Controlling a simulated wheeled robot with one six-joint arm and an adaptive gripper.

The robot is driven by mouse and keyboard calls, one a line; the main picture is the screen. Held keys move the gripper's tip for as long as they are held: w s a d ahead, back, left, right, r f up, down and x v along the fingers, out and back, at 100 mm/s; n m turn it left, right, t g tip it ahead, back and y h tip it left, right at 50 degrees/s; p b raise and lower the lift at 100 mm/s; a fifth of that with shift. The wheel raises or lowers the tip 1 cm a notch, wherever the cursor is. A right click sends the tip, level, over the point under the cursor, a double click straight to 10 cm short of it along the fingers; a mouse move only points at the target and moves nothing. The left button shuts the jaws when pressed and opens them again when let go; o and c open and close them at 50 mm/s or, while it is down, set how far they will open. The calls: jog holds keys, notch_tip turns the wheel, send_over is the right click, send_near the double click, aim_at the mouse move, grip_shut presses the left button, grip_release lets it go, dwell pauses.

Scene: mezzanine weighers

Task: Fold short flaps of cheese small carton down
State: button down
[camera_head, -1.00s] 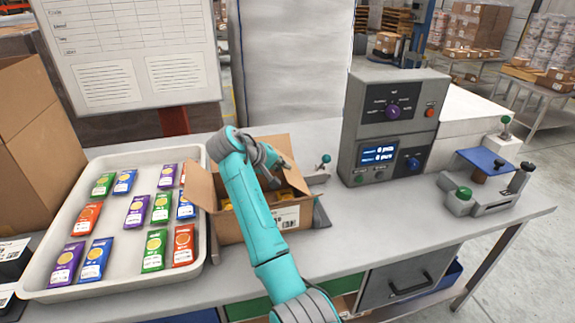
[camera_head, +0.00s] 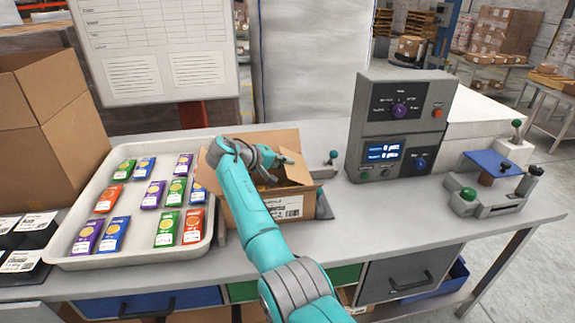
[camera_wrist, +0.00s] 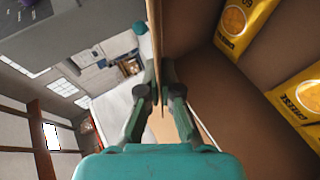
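The cheese small carton (camera_head: 286,206) is a brown open box with a white label, standing on the bench in the head view. Yellow cheese packs (camera_wrist: 305,97) lie inside it in the wrist view. My gripper (camera_head: 284,163) is over the carton's top opening. In the wrist view, my gripper (camera_wrist: 160,70) has its fingers close together on both sides of a cardboard flap (camera_wrist: 156,30), seen edge-on. One flap (camera_head: 297,172) slants at the carton's right end. A flap stands up at the left end, and the back flap (camera_head: 270,140) is upright. My arm hides part of the opening.
A white tray (camera_head: 70,262) with several colored packets stands left of the carton. A grey weigher (camera_head: 398,125) with a display stands to the right, and a small blue-topped device (camera_head: 492,162) beyond it. The bench front between them is clear.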

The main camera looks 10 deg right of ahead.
jog(key=c, duration=1.4)
grip_release()
jog(key=shift+a, duration=0.1)
jog(key=v, duration=1.2)
